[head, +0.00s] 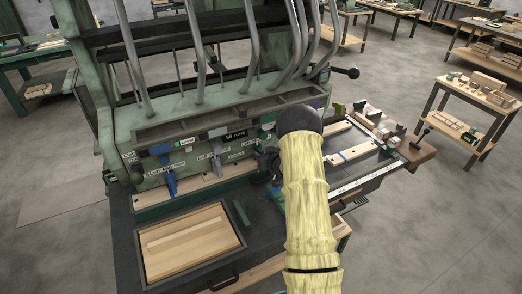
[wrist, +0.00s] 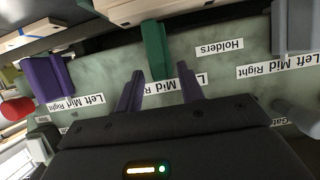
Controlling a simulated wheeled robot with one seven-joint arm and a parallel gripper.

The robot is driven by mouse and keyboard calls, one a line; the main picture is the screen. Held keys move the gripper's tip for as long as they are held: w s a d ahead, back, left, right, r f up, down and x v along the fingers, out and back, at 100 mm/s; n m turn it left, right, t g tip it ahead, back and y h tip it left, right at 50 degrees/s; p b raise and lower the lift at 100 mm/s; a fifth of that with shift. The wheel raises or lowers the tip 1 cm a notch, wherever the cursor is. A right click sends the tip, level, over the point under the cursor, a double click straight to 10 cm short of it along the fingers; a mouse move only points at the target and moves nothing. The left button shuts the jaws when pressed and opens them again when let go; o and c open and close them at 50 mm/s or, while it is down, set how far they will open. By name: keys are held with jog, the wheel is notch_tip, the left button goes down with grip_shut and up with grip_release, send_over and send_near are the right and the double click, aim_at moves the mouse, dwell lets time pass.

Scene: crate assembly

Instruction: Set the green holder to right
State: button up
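In the wrist view the green holder (wrist: 156,50) is an upright bar in front of the grey-green panel, above a label with "Left Mid" wording. My gripper (wrist: 160,82) is open, with one purple-grey finger on each side of the holder's lower end. Gaps show between the fingers and the holder, so it does not look gripped. The fingers cover part of the label, so the holder's exact position against it cannot be told. In the head view my arm hides most of this spot, and my dark gripper (head: 268,162) shows only partly beside the arm.
In the wrist view a purple holder (wrist: 48,78) stands left and a grey one (wrist: 290,30) right. In the head view a blue holder (head: 167,165) and a grey holder (head: 217,160) stand along the panel. A wooden tray (head: 142,262) lies at the front left.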

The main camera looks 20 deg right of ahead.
jog(key=shift+x, duration=1.2)
grip_shut()
jog(key=shift+d, duration=0.15)
